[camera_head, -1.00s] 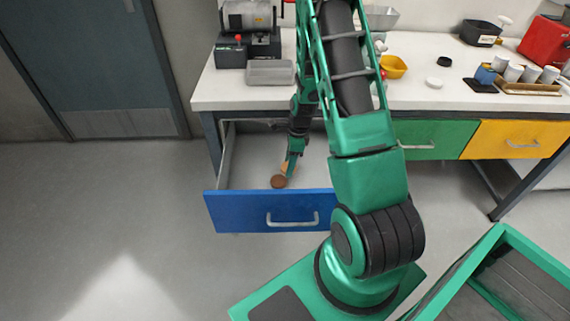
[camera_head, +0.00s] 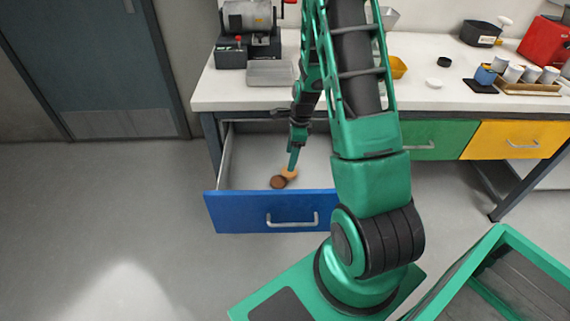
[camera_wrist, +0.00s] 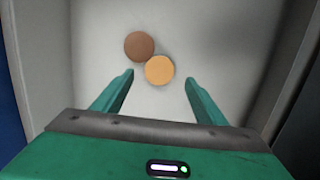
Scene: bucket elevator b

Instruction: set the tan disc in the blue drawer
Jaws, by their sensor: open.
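The tan disc (camera_wrist: 159,70) lies flat on the floor of the open blue drawer (camera_head: 270,211). In the head view the tan disc (camera_head: 289,172) is partly hidden by my gripper. A brown disc (camera_wrist: 139,46) lies beside it, touching or almost touching; it also shows in the head view (camera_head: 278,182). My gripper (camera_wrist: 158,80) is open and empty, over the drawer. In the wrist view the tan disc sits just beyond and between the fingertips, and I cannot tell the height between them. In the head view my gripper (camera_head: 293,163) points down into the drawer.
The drawer walls enclose the gripper; its left wall (camera_head: 227,155) is close by. The white worktop (camera_head: 428,98) above holds a machine (camera_head: 250,30), a grey tray (camera_head: 270,73) and a yellow bowl (camera_head: 398,67). Green (camera_head: 436,139) and yellow (camera_head: 515,139) drawers are shut.

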